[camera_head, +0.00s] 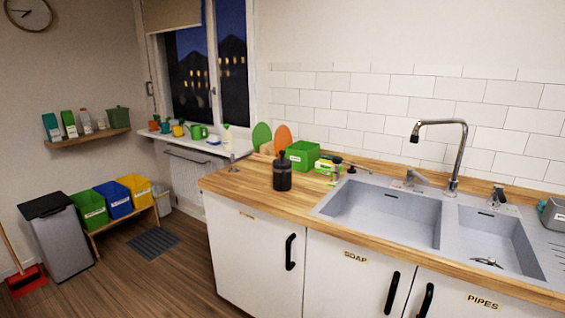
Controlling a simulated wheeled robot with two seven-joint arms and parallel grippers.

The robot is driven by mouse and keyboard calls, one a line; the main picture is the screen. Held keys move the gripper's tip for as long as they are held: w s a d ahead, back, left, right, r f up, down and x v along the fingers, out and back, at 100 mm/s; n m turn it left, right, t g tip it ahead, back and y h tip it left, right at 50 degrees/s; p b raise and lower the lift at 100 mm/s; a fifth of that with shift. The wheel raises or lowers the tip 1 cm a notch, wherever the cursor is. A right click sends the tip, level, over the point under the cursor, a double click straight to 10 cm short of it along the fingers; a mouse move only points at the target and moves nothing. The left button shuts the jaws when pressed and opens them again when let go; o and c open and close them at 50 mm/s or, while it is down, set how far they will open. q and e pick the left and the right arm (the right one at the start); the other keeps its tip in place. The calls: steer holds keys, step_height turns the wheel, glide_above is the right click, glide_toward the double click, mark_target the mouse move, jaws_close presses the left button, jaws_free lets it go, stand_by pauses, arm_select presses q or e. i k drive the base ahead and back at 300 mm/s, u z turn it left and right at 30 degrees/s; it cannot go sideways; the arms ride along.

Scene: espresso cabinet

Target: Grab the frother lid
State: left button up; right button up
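Nothing in view is plainly a frother lid. A dark cylindrical canister (282,175) with a narrower knobbed top (282,155) stands upright on the wooden counter, left of the sink. I cannot tell whether it is a frother or a dispenser, or whether its top is a separate lid. Neither of my grippers is in view.
A double-basin sink (385,216) with a tall tap (452,160) is set into the wooden counter (245,182). A green box (302,155) stands behind the canister. White cabinets (254,255) are shut below. Bins (88,210) and a grey bin (60,238) stand at left; floor between is open.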

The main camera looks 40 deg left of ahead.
mark_target(281, 161)
steer(key=z, duration=0.5)
steer(key=i, duration=0.95)
steer(key=u, duration=0.55)
steer(key=i, duration=0.5)
steer(key=u, duration=0.6)
